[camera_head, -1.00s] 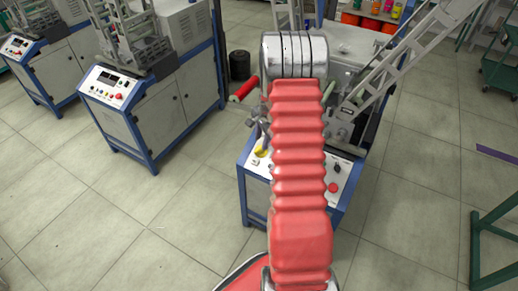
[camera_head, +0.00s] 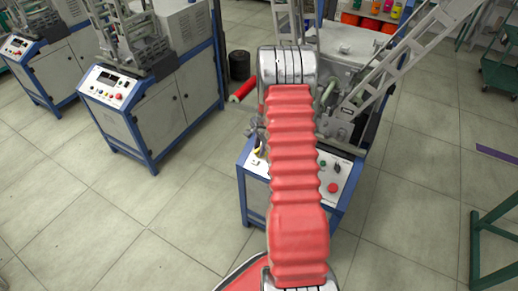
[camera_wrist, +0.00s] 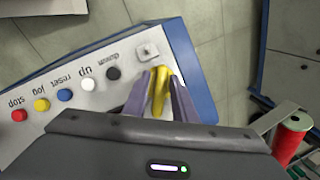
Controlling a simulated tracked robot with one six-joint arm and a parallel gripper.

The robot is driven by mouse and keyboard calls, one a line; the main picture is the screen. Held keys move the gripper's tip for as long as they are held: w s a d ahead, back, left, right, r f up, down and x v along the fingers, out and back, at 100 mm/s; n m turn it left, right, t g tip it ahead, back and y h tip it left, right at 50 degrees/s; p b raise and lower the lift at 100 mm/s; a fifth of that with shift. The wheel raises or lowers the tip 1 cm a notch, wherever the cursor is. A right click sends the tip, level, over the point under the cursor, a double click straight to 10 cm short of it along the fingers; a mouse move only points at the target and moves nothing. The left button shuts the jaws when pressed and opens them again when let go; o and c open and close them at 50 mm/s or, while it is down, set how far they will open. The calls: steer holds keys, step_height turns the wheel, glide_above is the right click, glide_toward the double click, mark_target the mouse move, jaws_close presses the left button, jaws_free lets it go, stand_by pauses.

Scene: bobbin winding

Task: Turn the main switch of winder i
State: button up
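The winder's sloped white control panel (camera_wrist: 60,100) fills the left of the wrist view. The yellow handle (camera_wrist: 160,85), which looks like the main switch, is at its right end. My gripper (camera_wrist: 163,84) has one finger on each side of this handle, and the handle fills the gap between the fingertips. The handle's base is partly hidden by the fingers. In the head view a bit of yellow (camera_head: 257,152) shows at the panel's left edge, beside my red-sleeved arm.
Stop (camera_wrist: 19,115), jog (camera_wrist: 41,105), reset (camera_wrist: 65,95), up (camera_wrist: 89,84) and down (camera_wrist: 112,73) buttons line the panel. A small square grey fitting (camera_wrist: 147,50) lies above the handle. A red spool (camera_wrist: 290,138) sticks out at right. Another winder (camera_head: 150,100) stands to the left.

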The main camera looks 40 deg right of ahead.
jaws_close()
steer(key=shift+a, duration=0.35)
steer(key=shift+s+d, duration=0.1)
steer(key=shift+d, duration=0.2)
steer(key=shift+n, duration=0.3)
steer(key=n+g, duration=0.1)
steer(key=n, duration=0.1)
steer(key=shift+d+n, duration=0.1)
steer(key=shift+n, duration=0.2)
steer(key=n+g, duration=0.2)
steer(key=n, duration=0.2)
steer(key=shift+f+n+g+h, duration=0.1)
steer(key=shift+n+g+h, duration=0.55)
steer(key=shift+n, duration=1.25)
